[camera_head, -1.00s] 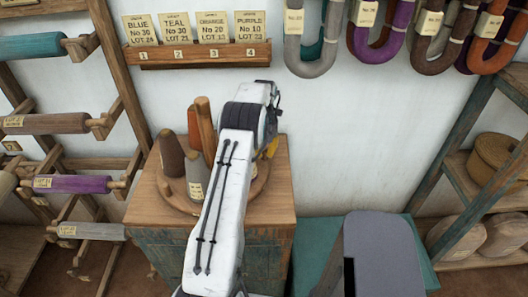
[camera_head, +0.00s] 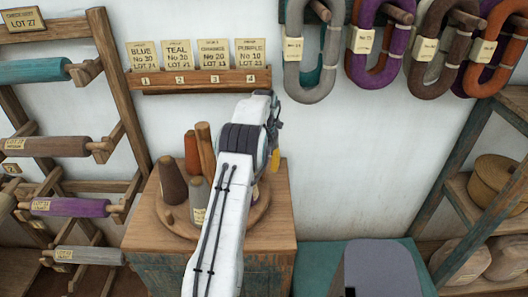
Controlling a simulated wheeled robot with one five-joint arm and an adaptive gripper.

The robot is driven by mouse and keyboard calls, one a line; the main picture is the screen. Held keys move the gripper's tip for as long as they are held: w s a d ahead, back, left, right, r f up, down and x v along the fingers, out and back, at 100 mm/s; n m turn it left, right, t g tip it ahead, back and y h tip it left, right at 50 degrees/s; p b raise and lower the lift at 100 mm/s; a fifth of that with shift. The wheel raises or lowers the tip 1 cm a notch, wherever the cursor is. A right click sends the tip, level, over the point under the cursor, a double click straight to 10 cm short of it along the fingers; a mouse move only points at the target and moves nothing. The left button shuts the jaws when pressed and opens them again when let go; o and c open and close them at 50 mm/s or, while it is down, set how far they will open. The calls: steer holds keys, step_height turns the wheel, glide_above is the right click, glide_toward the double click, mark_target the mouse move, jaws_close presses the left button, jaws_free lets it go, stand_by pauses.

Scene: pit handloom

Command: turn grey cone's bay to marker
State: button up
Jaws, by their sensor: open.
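A round wooden turntable (camera_head: 179,221) lies on a wooden-topped cabinet (camera_head: 270,220). The grey cone (camera_head: 198,203), with a pale label, stands at its front. A dark brown cone (camera_head: 172,180) stands to the left, and an orange cone (camera_head: 192,153) stands behind, next to a tall brown wooden post (camera_head: 205,143). My white arm covers the turntable's right part. My gripper (camera_head: 275,152) is partly hidden behind the arm, above the turntable's right side, with a yellow part showing. It is open; its fingertips are not clear. I cannot make out the marker.
A bobbin rack (camera_head: 105,150) stands at the left. A card ledge (camera_head: 200,80) with numbered cards is on the wall behind. Yarn hanks (camera_head: 310,80) hang at upper right. Shelves (camera_head: 455,235) with a basket (camera_head: 497,178) stand at the right. The wall between is clear.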

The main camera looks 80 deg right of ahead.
step_height(320, 180, up, 7)
stand_by(0.4)
stand_by(0.9)
